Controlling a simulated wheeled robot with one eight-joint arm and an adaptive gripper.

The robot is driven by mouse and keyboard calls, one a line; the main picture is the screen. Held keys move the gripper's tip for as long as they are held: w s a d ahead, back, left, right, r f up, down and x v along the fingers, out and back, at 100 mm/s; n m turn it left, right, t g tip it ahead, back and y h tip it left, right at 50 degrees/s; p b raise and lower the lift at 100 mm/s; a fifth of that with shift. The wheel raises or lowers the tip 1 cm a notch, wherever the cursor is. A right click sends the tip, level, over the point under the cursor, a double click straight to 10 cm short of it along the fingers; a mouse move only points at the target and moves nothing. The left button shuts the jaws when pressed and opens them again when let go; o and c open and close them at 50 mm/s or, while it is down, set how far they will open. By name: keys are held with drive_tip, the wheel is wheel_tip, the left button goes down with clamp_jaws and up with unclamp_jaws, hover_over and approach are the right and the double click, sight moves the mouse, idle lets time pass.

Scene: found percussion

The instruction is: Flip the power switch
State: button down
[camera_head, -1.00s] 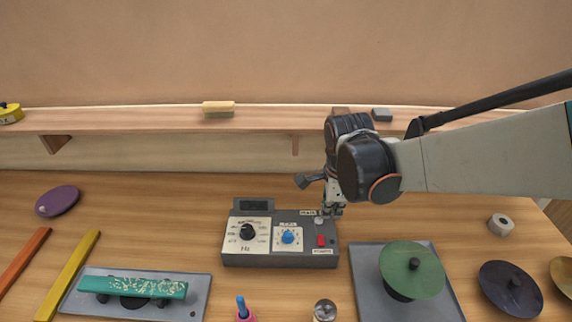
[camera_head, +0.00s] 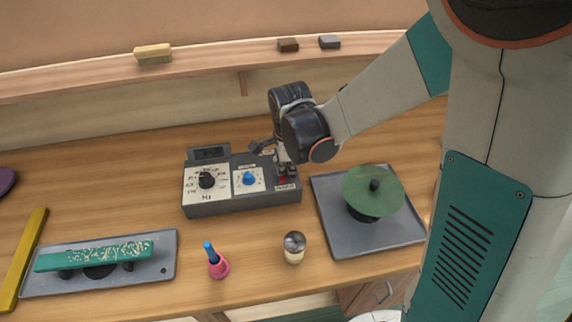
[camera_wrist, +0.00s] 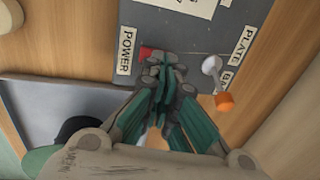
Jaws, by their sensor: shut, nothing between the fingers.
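The grey control box (camera_head: 228,203) stands on the bench left of the green disc. Its red power switch (camera_head: 282,180) is mostly hidden under my gripper (camera_head: 287,171), which points down at the box's right end. In the wrist view, a corner of the red switch (camera_wrist: 146,52) shows beside the POWER label (camera_wrist: 126,50). My fingers (camera_wrist: 163,80) are together and empty, overlapping the rest of the switch. I cannot tell whether they touch it, or which way the switch is set.
A toggle lever with an orange tip (camera_wrist: 224,101) stands close beside my fingers. A grey tray (camera_head: 390,236) with a green disc (camera_head: 373,192) is to the right. A pink cup (camera_head: 218,267) and a round-topped knob (camera_head: 294,246) stand in front. A shelf (camera_head: 110,75) runs behind.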

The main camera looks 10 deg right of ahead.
drive_tip(key=shift+w+f+g+b, duration=0.15)
drive_tip(key=shift+f+g+b, duration=0.2)
drive_tip(key=shift+g, duration=0.15)
drive_tip(key=shift+s, duration=0.9)
drive_tip(key=shift+w+r, duration=0.1)
